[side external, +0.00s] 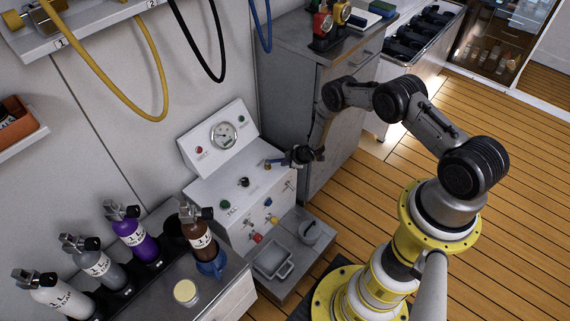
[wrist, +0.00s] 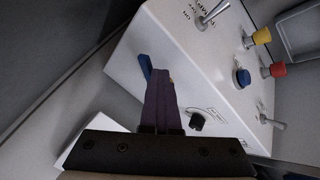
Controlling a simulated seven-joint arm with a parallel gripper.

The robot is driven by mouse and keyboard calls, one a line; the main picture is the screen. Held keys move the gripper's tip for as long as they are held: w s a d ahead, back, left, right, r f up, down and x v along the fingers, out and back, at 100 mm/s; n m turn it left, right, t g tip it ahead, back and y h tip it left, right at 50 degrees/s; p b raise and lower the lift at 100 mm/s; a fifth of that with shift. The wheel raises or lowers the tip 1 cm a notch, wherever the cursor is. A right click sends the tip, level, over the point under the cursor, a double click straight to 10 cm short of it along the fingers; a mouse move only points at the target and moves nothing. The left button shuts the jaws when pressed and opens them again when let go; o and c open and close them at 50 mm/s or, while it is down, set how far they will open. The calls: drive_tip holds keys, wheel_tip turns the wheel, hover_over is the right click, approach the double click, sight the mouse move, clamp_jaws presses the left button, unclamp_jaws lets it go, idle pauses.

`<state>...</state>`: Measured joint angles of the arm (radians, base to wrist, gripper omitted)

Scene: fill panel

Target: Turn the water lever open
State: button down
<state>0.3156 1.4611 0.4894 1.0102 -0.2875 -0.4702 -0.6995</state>
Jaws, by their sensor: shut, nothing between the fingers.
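The white fill panel (side external: 207,187) stands against the wall. A blue lever (side external: 276,162) with a brass-coloured fitting sits near the right end of its top, and I take it as the water lever. My gripper (side external: 289,160) is right beside the lever, coming from the right. In the wrist view the shut fingers (wrist: 160,82) are empty, and the blue lever (wrist: 145,66) shows just left of their tips. I cannot tell whether they touch. The fingers hide part of the lever and most of its brass fitting.
A black knob (wrist: 197,121), a blue button (wrist: 242,77) and metal toggles are on the panel near my gripper. A grey cabinet (side external: 295,100) rises close behind. Bottles, including a purple one (side external: 130,232), stand on the left counter. Hoses hang above.

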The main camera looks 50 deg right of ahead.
drive_tip(key=shift+d, duration=0.25)
drive_tip(key=shift+w+d, duration=0.75)
drive_tip(key=shift+d, duration=0.2)
drive_tip(key=shift+w+d, duration=0.7)
drive_tip(key=shift+w, duration=0.25)
drive_tip(key=shift+w+d+r, duration=0.1)
drive_tip(key=shift+w+d, duration=0.05)
drive_tip(key=shift+w, duration=0.05)
